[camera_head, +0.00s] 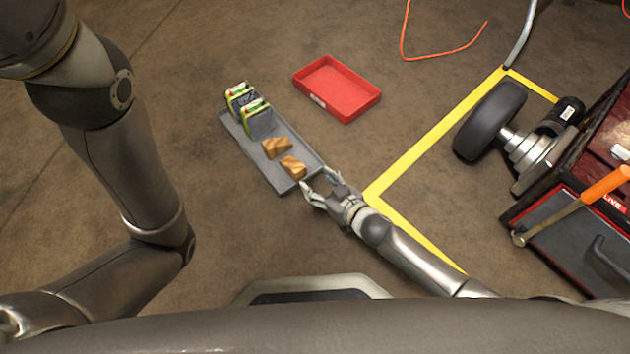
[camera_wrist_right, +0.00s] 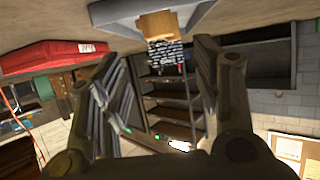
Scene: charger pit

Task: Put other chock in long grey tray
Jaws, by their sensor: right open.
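The long grey tray (camera_head: 232,125) lies on the floor left of centre in the head view. Two brown wooden chocks lie in its near half: one chock (camera_head: 276,148) near the middle and the other chock (camera_head: 293,167) close to the near end. My right gripper (camera_head: 318,181) is open and empty just beyond the tray's near right end, apart from both chocks. In the right wrist view its fingers (camera_wrist_right: 160,85) are spread, with a grey tray edge (camera_wrist_right: 205,18) and a brown chock (camera_wrist_right: 157,22) at the top. My left arm shows, but its gripper does not.
Two green-and-grey packs (camera_head: 257,117) stand in the tray's far end. A red tray (camera_head: 338,88) lies to its right, with bare floor between. Yellow floor lines (camera_head: 418,150), a wheel (camera_head: 490,121) and a cart with a hammer (camera_head: 572,207) are further right.

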